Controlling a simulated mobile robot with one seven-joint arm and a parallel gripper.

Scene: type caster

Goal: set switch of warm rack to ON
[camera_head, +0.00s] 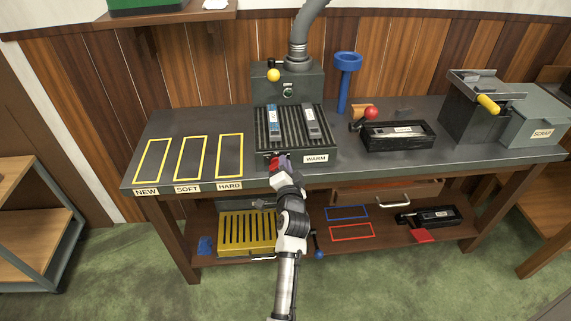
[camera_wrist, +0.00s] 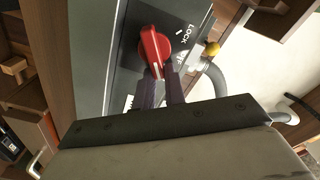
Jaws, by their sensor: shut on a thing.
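The warm rack (camera_head: 322,128) is a dark ribbed unit with a white WARM label on its front, standing on the workbench. Its red switch (camera_wrist: 153,47) is a knob on the rack's front face in the wrist view; "LOCK" is printed beside it, and a second marking is partly hidden. My gripper (camera_head: 282,166) is at the rack's front edge, left of the label. In the wrist view my gripper (camera_wrist: 160,78) has its dark fingers shut on the near end of the red switch. The fingers hide part of the switch, and an ON mark cannot be read.
Two long pieces, one blue (camera_head: 273,122) and one grey (camera_head: 311,122), lie on the rack. A black tray (camera_head: 398,145) and a blue funnel stand (camera_head: 344,90) are to the right. Yellow-outlined spaces (camera_head: 190,158) on the left are empty. A yellow slotted box (camera_head: 246,232) sits on the lower shelf.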

